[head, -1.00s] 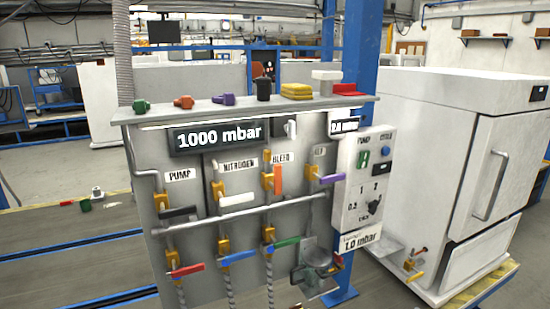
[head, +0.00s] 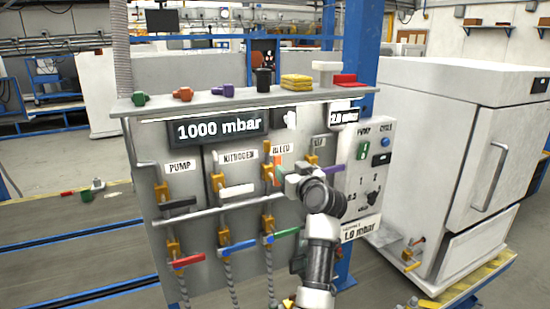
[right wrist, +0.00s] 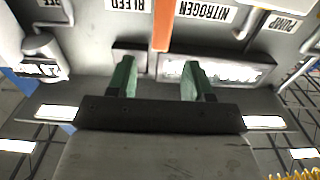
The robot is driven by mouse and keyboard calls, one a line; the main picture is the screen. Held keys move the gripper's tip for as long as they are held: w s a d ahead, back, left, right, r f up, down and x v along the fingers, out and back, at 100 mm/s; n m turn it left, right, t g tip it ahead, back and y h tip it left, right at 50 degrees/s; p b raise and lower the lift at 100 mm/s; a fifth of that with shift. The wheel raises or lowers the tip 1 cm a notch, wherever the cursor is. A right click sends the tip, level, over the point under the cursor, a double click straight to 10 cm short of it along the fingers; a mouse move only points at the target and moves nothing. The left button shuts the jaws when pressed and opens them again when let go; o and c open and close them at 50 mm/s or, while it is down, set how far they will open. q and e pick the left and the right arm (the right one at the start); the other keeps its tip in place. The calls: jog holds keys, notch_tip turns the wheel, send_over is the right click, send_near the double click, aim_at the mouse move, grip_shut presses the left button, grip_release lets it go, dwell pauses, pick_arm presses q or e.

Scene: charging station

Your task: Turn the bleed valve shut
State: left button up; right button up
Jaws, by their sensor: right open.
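The bleed valve's orange handle (head: 277,168) stands upright below the BLEED label (head: 281,148) on the grey panel. My right gripper (head: 280,176) is in front of it and hides part of the handle and valve. In the right wrist view, which shows the panel upside down, the green fingers of my right gripper (right wrist: 156,70) are apart with nothing between them. The orange handle (right wrist: 162,28) lies just beyond the fingertips, between their lines. Whether the fingers touch it cannot be told. My left gripper is not in view.
The white nitrogen handle (head: 237,191) is left of the bleed valve; a purple handle (head: 334,171) is close on the right. Green (head: 284,234) and blue (head: 238,246) handles are below. The panel's top shelf (head: 200,101) holds several small items. A white oven (head: 450,150) stands right.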

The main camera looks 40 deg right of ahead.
aim_at(279, 161)
jog(key=p+x, duration=0.2)
jog(key=x, duration=0.6)
jog(key=shift+a+p, duration=0.1)
jog(key=shift+p, duration=0.25)
jog(key=shift+x, duration=0.9)
jog(key=shift+f, duration=0.1)
jog(key=shift+c, duration=0.3)
grip_shut()
